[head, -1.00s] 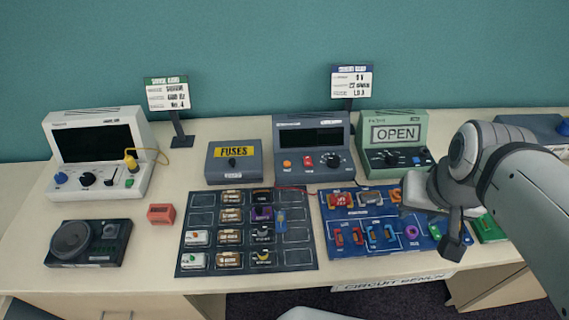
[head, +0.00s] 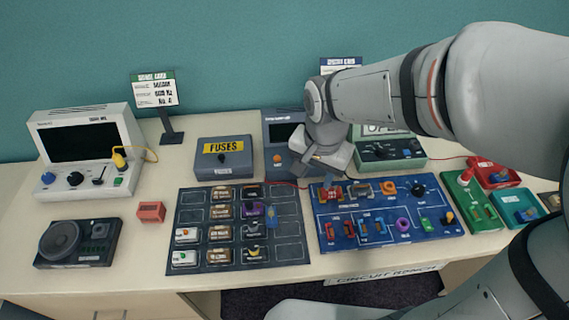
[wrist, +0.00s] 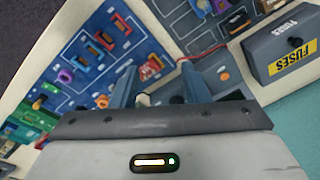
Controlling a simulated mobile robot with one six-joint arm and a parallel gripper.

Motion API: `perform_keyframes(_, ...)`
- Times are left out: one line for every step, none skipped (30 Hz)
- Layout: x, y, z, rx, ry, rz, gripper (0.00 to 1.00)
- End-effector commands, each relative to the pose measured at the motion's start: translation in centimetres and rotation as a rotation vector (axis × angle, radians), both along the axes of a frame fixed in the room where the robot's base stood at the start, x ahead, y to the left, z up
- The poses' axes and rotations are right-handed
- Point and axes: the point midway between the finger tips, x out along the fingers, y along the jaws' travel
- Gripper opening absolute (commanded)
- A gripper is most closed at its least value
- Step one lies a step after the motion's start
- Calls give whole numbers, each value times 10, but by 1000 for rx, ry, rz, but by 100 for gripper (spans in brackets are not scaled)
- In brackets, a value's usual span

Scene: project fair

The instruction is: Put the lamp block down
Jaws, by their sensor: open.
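My gripper (head: 322,172) is over the top left corner of the blue circuit board (head: 385,247), in front of the grey instrument. In the wrist view the fingers (wrist: 161,85) are apart, and the board (wrist: 80,45) lies beyond them to the left. A small cream-coloured piece (wrist: 144,99) shows low between the fingers; I cannot tell what it is or whether a finger touches it. The board carries several coloured blocks, including a red block (head: 331,192) close to the gripper and a yellow-topped one (head: 449,218) at the right. I cannot tell which is the lamp block.
A dark tray of parts (head: 240,262) lies left of the board. Behind are the fuse box (head: 226,168) and a green instrument (head: 392,157). Red (head: 497,182) and teal (head: 519,208) trays stand at right. A red wire (head: 290,184) runs beside the gripper.

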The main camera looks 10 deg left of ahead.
Motion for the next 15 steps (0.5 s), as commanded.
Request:
perform_keyframes(3, 22, -14, -5, 29, -26, 42)
perform_keyframes(5, 34, -21, -6, 41, -49, 42)
perform_keyframes(6, 47, -29, -9, 56, -80, 42)
perform_keyframes(6, 57, -35, -12, 66, -101, 42)
perform_keyframes(6, 65, -41, -15, 75, -120, 42)
perform_keyframes(6, 76, -48, -18, 84, -143, 42)
perform_keyframes(5, 82, -52, -21, 91, -158, 42)
perform_keyframes(5, 88, -56, -24, 95, -172, 42)
perform_keyframes(4, 94, -60, -26, 100, -186, 42)
perform_keyframes(4, 98, -62, -28, 102, -196, 42)
perform_keyframes(4, 100, -65, -29, 105, -203, 42)
perform_keyframes(3, 103, -68, -31, 108, -211, 42)
perform_keyframes(3, 104, -71, -32, 109, -214, 42)
perform_keyframes(3, 105, -74, -33, 111, -216, 42)
perform_keyframes(3, 105, -78, -33, 111, -218, 42)
